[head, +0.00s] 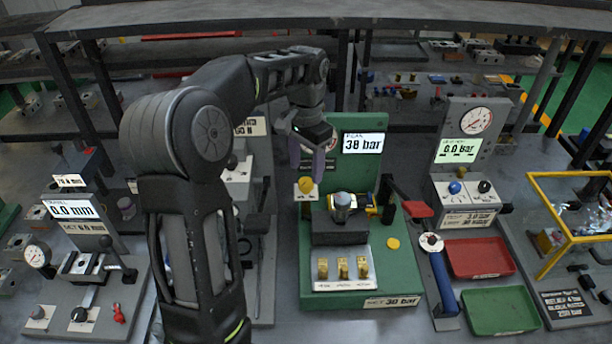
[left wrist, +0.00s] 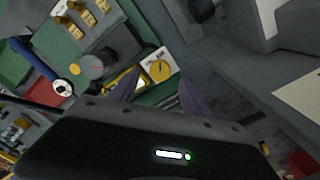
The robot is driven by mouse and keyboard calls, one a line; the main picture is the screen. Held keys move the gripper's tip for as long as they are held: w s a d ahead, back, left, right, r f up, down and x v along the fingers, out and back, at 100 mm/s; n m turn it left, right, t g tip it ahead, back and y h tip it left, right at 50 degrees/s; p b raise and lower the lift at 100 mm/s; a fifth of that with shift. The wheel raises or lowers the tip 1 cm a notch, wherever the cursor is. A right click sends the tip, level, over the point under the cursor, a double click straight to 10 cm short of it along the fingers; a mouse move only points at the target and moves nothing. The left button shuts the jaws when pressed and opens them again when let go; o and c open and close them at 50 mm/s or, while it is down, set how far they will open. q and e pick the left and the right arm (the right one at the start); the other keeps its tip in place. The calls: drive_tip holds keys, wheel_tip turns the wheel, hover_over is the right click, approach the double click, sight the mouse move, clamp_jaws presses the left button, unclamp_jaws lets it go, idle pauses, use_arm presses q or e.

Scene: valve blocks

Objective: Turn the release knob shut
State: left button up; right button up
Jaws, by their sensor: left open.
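The release knob is a round yellow knob (head: 306,185) on a small white labelled plate at the left of the green valve stand (head: 362,284). In the left wrist view the yellow knob (left wrist: 159,70) has a dark line across its face. My left gripper (head: 307,163) reaches down above the knob, its purple-grey fingers apart. In the left wrist view the gripper (left wrist: 160,82) has its fingers on either side of the knob's line, with nothing held between them. I cannot tell contact with the knob. The stand's display (head: 363,144) reads 38 bar. My right gripper is not in view.
A red-handled lever (head: 416,208) juts from the stand's right side. Right are a blue-handled tool (head: 440,275), red tray (head: 478,256), green tray (head: 500,309) and a gauge stand (head: 470,150).

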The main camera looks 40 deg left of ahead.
sight(306, 182)
use_arm(q)
wheel_tip(306, 182, down, 4)
drive_tip(key=shift+f, duration=0.1)
clamp_jaws()
idle(0.7)
